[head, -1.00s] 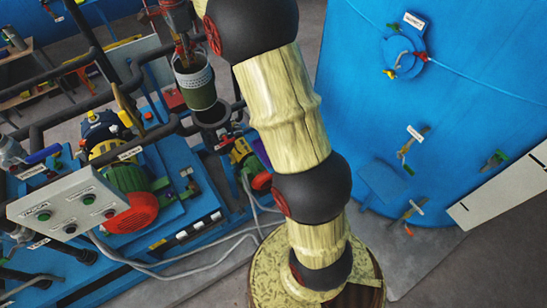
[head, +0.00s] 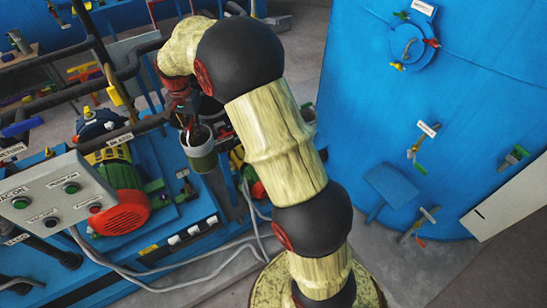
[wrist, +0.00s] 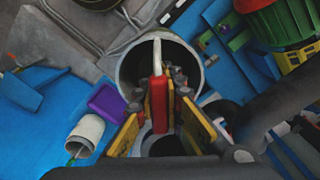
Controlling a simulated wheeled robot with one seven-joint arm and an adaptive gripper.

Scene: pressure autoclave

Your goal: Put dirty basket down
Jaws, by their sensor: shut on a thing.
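The basket (head: 202,159) is a grey-green cylinder with a pale rim, hanging upright below my gripper (head: 183,107) in the head view. In the wrist view its pale round rim (wrist: 122,72) surrounds a dark inside. A red grip on its pale handle (wrist: 158,92) stands between the yellow fingers of my gripper (wrist: 163,105), which is shut on it. The basket's base is not visible in the wrist view. In the head view it overlaps the blue skid, and I cannot tell whether it touches anything below.
A control panel (head: 58,195) and a red-and-green motor (head: 122,210) stand left of the basket on the blue skid (head: 172,222). Dark pipes run behind. A large blue tank (head: 370,130) stands at the right. Grey cables (head: 190,272) lie on the floor in front.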

